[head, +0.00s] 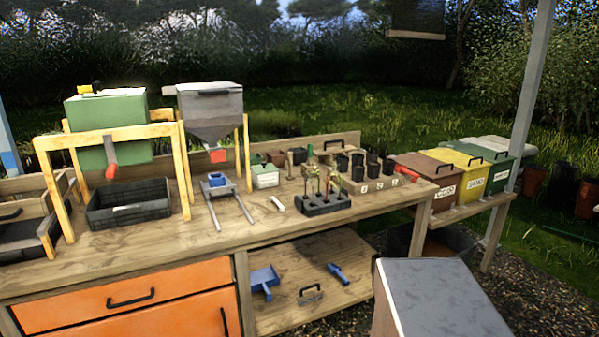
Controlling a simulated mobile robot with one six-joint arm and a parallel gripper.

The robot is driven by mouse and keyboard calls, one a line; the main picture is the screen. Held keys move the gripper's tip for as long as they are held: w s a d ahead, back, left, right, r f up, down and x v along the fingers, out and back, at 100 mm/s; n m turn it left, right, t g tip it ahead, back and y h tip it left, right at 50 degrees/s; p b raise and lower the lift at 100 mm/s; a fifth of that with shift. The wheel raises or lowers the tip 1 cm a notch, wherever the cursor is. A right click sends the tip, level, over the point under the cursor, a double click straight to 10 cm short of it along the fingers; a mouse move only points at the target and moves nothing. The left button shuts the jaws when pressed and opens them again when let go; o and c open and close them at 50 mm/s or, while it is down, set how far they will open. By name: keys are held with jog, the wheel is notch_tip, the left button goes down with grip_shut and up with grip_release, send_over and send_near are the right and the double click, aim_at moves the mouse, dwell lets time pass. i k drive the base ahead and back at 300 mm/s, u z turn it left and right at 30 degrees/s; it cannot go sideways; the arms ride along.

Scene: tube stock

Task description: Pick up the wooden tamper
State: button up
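I cannot clearly make out the wooden tamper in the head view. A small upright brown piece (290,164) stands toward the back of the wooden bench (240,236), left of the black pots, and may be it; it is too small to be sure. A short pale cylinder (278,204) lies on the bench left of the black plug tray, and I cannot tell what it is. My gripper is not in view.
A black tray (326,204) with seedlings sits mid-bench. Lidded bins (440,184) stand right. A grey-topped block (449,296) stands in front at right.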

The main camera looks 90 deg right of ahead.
aim_at(290, 155)
jog(key=z, duration=0.05)
jog(key=k, duration=2.05)
jog(key=u, duration=1)
jog(key=k, duration=0.1)
jog(key=z, duration=3.05)
jog(key=i, duration=0.65)
jog(key=u, duration=0.05)
